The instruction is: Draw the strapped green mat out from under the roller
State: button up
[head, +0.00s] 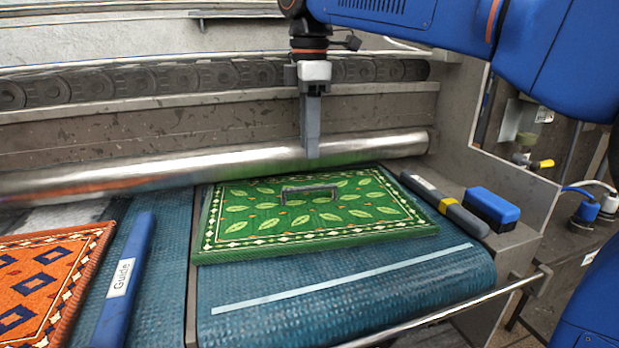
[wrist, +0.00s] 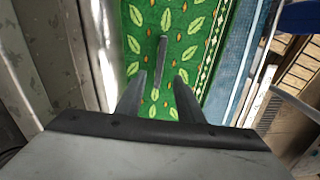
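The green mat (head: 258,214) with a leaf pattern lies flat on the blue belt. Its far edge meets the silver roller (head: 230,163), and no border pattern shows along that side, so that part appears hidden. A grey strap (head: 309,190) stands up like a handle on the mat. My gripper (head: 312,150) points down above the mat's far side, in front of the roller and apart from the strap. In the wrist view, the fingers (wrist: 158,95) are spread and empty. The strap (wrist: 161,60) shows beyond them, over the mat (wrist: 142,20), with the roller (wrist: 103,55) at left.
A blue guide bar (head: 124,280) separates an orange mat (head: 40,270) on the left. A grey-and-dark tool (head: 445,203) and a blue block (head: 487,208) lie close to the green mat's right side. A metal rail (head: 480,305) runs along the front. The belt before the mat is clear.

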aim_at(310, 187)
notch_tip(310, 187, down, 9)
jog(key=shift+f, duration=0.1)
dwell(0.4)
grip_shut()
